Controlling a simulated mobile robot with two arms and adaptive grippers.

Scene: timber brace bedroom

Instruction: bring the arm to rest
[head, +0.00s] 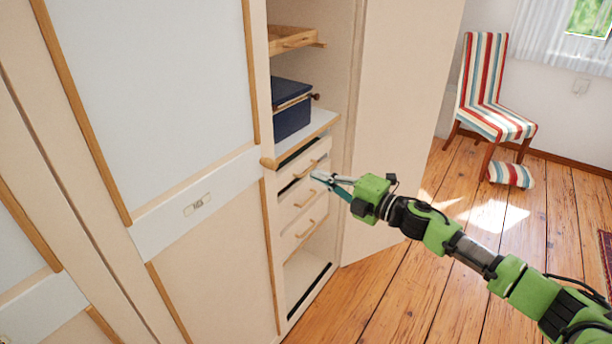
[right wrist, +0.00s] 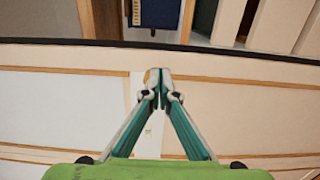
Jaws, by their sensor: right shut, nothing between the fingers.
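My right gripper (head: 318,177) is shut and empty, at the end of the green and black right arm that comes in from the lower right in the head view. In that view it is in front of the wardrobe's small drawers (head: 300,197), near the upper drawer handles. I cannot tell whether it touches them. In the right wrist view the two fingertips of the gripper (right wrist: 160,76) meet, with nothing between them. My left gripper is not in view.
The wardrobe's open door (head: 395,120) stands right behind the gripper. A dark blue box (head: 292,119) sits on the shelf above the drawers. A striped chair (head: 485,95) and a striped cushion (head: 510,175) are at the far right. Wooden floor (head: 400,300) lies clear below the arm.

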